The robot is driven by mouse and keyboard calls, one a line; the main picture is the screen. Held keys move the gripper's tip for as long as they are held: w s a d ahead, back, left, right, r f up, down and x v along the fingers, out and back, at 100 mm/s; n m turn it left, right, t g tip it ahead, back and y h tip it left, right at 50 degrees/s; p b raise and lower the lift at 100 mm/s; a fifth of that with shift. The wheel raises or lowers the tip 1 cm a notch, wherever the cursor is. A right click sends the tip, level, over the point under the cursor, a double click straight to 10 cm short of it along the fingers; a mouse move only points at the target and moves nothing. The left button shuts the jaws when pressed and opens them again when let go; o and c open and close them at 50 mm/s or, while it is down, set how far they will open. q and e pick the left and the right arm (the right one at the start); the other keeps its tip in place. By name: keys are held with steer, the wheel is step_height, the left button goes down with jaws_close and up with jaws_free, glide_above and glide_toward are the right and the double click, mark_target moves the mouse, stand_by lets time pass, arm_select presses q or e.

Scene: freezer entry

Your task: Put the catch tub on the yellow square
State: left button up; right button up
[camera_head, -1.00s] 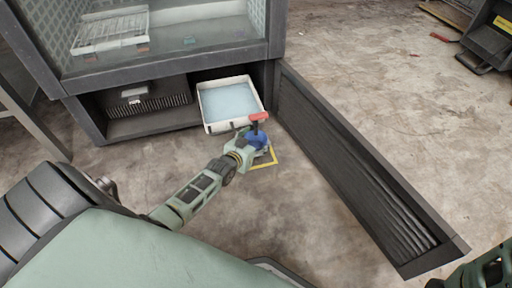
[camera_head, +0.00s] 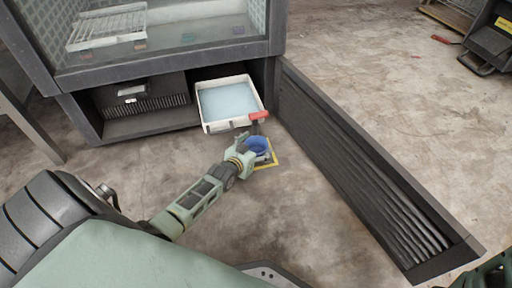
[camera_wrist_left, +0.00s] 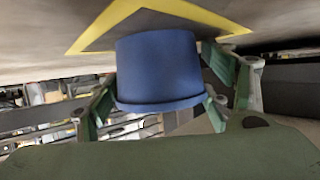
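The blue catch tub (camera_head: 257,146) shows upright by the yellow square (camera_head: 275,163), a yellow outline on the floor. My left gripper (camera_head: 251,149) is at the tub, coming from the left. In the left wrist view the tub (camera_wrist_left: 158,70) sits between the two fingers of the gripper (camera_wrist_left: 160,75), which press close on both sides. That view appears upside down, with the yellow outline (camera_wrist_left: 100,28) behind the tub's base. I cannot tell whether the base touches the floor.
A white tray (camera_head: 207,128) of pale liquid sits in the cabinet's lower opening, just behind the tub. A red handle (camera_head: 259,115) stands at its front edge. A dark louvred panel (camera_head: 360,165) lies right of the square. The floor in front is clear.

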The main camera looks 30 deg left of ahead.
arm_select(q)
steer(key=shift+o, duration=0.8)
